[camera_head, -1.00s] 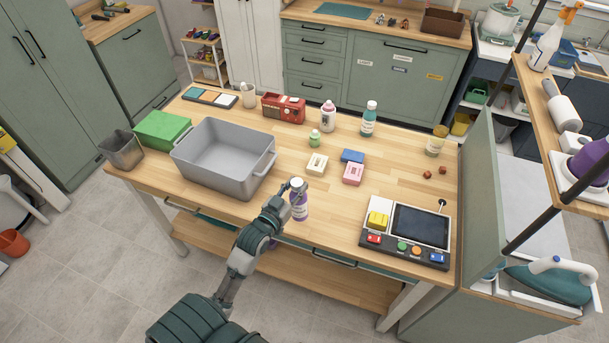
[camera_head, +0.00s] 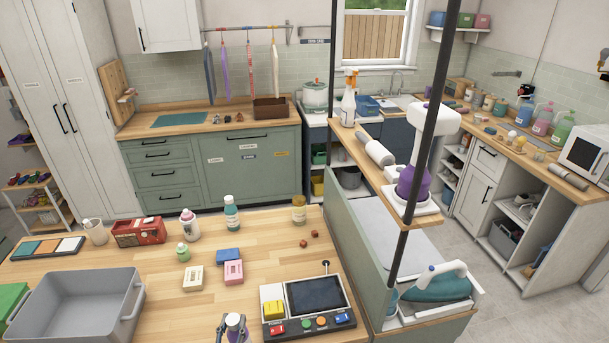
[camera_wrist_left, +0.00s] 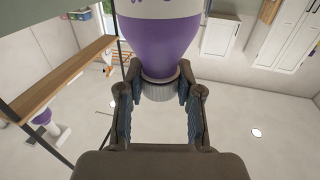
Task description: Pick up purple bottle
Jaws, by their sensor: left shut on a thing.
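The purple bottle (camera_wrist_left: 165,40) fills the top middle of the left wrist view, with a white part above its purple part and a grey ribbed cap below. My left gripper (camera_wrist_left: 160,93) is shut on it, its two fingers on either side of the cap and neck. In the head view my left gripper (camera_head: 234,326) shows at the bottom edge, left of the control panel, with the bottle mostly hidden or cut off. I cannot tell whether the bottle touches the table. My right gripper is not in view.
The wooden table (camera_head: 262,226) holds a grey bin (camera_head: 75,300), a control panel (camera_head: 310,305), soap boxes (camera_head: 233,272), a red radio (camera_head: 138,231) and a teal bottle (camera_head: 232,213).

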